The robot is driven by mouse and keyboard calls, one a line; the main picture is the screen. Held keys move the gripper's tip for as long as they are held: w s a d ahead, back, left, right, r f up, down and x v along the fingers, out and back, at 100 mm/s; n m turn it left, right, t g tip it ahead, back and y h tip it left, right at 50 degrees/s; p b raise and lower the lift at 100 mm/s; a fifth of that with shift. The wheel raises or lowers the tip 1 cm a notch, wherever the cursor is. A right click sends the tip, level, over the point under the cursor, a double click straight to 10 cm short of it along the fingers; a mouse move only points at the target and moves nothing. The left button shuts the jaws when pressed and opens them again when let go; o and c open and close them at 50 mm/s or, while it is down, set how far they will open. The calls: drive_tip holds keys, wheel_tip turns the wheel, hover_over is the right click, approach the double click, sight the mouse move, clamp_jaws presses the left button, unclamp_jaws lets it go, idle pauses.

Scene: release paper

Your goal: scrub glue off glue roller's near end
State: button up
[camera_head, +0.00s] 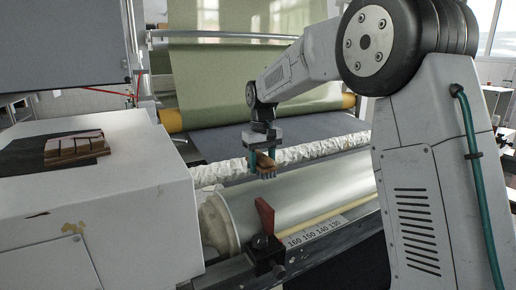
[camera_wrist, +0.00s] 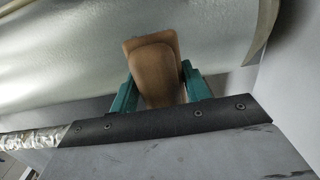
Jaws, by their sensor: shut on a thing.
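The glue roller (camera_head: 300,198) is a large smooth metallic cylinder running from centre left toward the right. Its near end (camera_head: 214,222) at the left carries a cream, crusty ring. In the wrist view the roller (camera_wrist: 60,62) fills the upper left, and a pale curved edge (camera_wrist: 262,38) shows at upper right. My gripper (camera_head: 263,160) has teal fingers and is shut on a brush (camera_head: 265,172) with a brown wooden body and pale bristles pointing down. The brush body (camera_wrist: 155,72) sits between the fingers in the wrist view. The brush is over the roller, right of its near end; whether the bristles touch is unclear.
A white wrinkled roller (camera_head: 320,150) runs behind the glue roller. A red lever (camera_head: 264,216) on a black clamp and a number scale (camera_head: 315,231) stand in front. Green sheet (camera_head: 225,75) hangs behind.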

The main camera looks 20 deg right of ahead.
drive_tip(key=shift+r, duration=2.55)
